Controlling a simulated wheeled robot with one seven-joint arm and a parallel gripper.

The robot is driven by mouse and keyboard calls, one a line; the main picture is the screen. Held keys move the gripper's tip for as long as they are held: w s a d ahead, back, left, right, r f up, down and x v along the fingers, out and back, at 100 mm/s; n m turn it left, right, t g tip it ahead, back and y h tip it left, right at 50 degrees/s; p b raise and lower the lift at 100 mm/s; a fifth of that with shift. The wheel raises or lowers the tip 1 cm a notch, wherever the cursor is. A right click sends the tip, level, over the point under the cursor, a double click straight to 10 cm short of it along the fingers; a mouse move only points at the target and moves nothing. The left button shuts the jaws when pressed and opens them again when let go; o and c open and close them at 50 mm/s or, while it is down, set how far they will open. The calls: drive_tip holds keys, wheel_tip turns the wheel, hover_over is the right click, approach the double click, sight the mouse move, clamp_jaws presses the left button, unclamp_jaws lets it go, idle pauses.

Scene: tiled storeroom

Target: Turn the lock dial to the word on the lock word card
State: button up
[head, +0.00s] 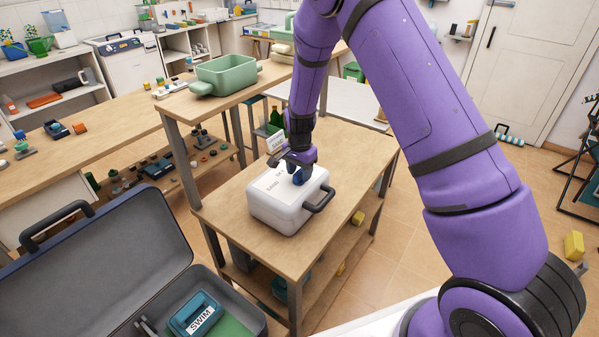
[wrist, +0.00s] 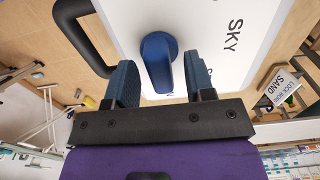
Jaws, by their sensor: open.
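The lock box (head: 285,208) is white with a dark handle and stands on a wooden table. Its blue dial (wrist: 160,58) has a round hub and a long grip bar. My gripper (wrist: 162,85) is over the lid, its blue fingers open on either side of the bar, with a gap visible on each side. The word SKY shows on the lid to the right of the dial in the wrist view; another word near the bar is mostly hidden. The lock word card (wrist: 280,86) reads SAND; it also stands behind the box in the head view (head: 275,143).
An open grey case (head: 110,245) at lower left holds a teal item (head: 190,312) labelled SWIM. A green bin (head: 226,74) stands on a higher table to the left. A green bottle (head: 275,117) stands behind the box. Front table top is otherwise mostly clear.

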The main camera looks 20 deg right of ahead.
drive_tip(key=shift+f, duration=0.2)
clamp_jaws()
